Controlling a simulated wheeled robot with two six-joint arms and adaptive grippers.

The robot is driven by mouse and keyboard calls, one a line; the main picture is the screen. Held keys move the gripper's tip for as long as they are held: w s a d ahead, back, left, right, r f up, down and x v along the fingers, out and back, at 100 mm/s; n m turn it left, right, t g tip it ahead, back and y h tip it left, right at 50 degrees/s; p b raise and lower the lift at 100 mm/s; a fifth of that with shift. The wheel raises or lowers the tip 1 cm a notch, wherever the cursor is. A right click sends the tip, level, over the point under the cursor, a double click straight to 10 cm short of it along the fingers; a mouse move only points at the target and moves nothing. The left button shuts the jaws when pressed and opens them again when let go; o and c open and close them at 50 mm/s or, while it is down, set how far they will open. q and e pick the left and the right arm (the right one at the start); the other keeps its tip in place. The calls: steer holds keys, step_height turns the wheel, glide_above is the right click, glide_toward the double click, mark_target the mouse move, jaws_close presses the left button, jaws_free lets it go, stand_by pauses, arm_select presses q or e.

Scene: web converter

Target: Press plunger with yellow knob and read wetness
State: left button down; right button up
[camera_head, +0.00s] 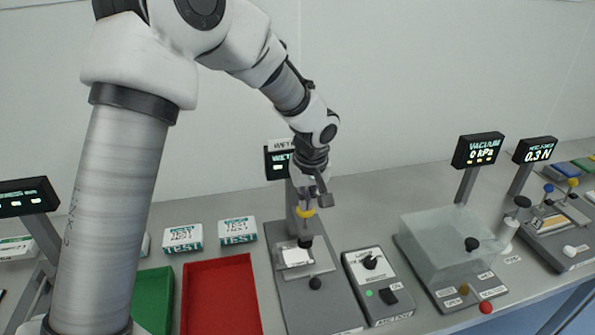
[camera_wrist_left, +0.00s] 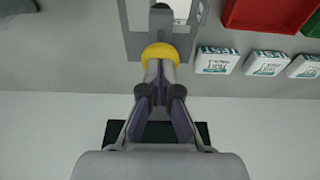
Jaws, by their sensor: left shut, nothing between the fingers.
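The plunger's yellow knob (camera_head: 305,213) sits above the wetness station (camera_head: 318,290) in the middle of the bench. The knob also shows as a yellow ring in the left wrist view (camera_wrist_left: 159,52). My left gripper (camera_head: 309,201) points down right over the knob, with its fingers shut and nothing between them. In the left wrist view the fingertips (camera_wrist_left: 160,72) overlap the knob's near edge; I cannot tell whether they touch it. A white sample (camera_head: 296,256) lies below the plunger. The wetness display (camera_head: 279,168) is partly hidden behind my left arm, and its value cannot be read.
A red tray (camera_head: 222,290) and a green tray (camera_head: 153,295) lie to the left, with white test boxes (camera_head: 182,238) behind. A switch box (camera_head: 376,285) stands right of the station. Farther right are a clear vacuum chamber (camera_head: 440,243) and a force-display station (camera_head: 560,222).

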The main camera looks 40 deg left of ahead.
mark_target(306, 212)
arm_select(q)
steer(key=shift+f+b, duration=1.35)
steer(key=shift+f, duration=0.5)
steer(key=shift+r, duration=0.1)
step_height(306, 212, up, 9)
steer(key=p, duration=0.7)
steer(key=shift+r, duration=0.1)
stand_by(0.4)
